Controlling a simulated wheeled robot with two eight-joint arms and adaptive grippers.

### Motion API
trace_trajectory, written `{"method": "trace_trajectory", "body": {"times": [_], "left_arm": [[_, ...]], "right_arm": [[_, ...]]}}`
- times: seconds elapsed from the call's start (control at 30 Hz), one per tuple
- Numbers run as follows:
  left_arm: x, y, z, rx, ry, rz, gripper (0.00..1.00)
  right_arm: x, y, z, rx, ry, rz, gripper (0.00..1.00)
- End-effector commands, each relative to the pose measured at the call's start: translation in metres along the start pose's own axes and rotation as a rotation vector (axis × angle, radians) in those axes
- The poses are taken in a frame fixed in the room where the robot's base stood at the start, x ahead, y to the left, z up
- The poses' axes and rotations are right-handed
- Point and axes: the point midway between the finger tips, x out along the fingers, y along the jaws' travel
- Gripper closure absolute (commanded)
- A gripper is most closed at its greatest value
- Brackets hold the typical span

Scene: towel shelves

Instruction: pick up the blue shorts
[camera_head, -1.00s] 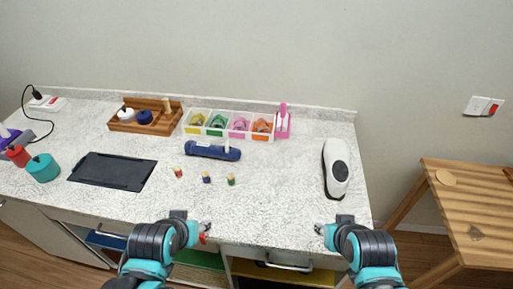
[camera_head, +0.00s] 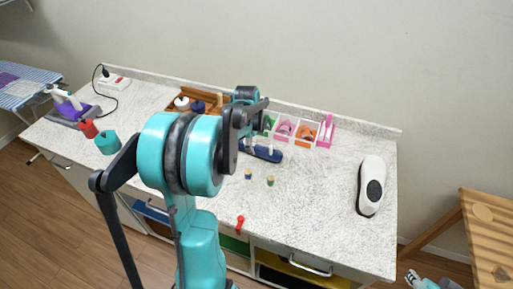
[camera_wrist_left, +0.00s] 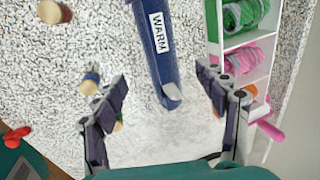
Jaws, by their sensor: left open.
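I see no blue shorts in either view. My left gripper (camera_head: 256,112) is raised over the worktop near the back trays, partly hidden by its own arm. In the left wrist view, the left gripper (camera_wrist_left: 164,92) is open and empty, its fingers on either side of a dark blue bar labelled WARM (camera_wrist_left: 162,38), which lies below them. The bar also shows in the head view (camera_head: 264,153). Only part of my right gripper (camera_head: 412,278) shows at the bottom right edge, too little to judge its fingers.
The worktop (camera_head: 310,190) holds thread spools (camera_head: 270,181), coloured compartments (camera_head: 305,134), a white-and-black device (camera_head: 371,185) and teal and red pots (camera_head: 108,143). A blue-striped ironing board (camera_head: 38,80) with a purple cloth (camera_head: 8,79) stands far left. A wooden table (camera_head: 490,215) stands right.

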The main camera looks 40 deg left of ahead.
Motion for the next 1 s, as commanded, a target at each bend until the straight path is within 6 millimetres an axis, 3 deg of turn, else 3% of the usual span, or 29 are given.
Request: {"method": "trace_trajectory", "body": {"times": [0.53,0.8,0.83,1.0], "left_arm": [[0.070,0.000,0.007,0.007,0.000,0.000,0.28],[0.075,-0.001,0.007,0.007,0.000,0.000,0.28],[0.075,-0.001,0.006,0.007,0.000,0.000,0.30],[0.075,-0.001,0.006,0.007,0.000,0.000,0.75]], "right_arm": [[0.022,0.000,0.016,0.000,0.000,0.000,0.67],[0.022,0.000,0.016,0.000,0.000,0.000,0.67],[0.022,0.000,0.016,0.000,0.000,0.000,0.67],[0.022,0.000,0.016,0.000,0.000,0.000,0.67]]}}
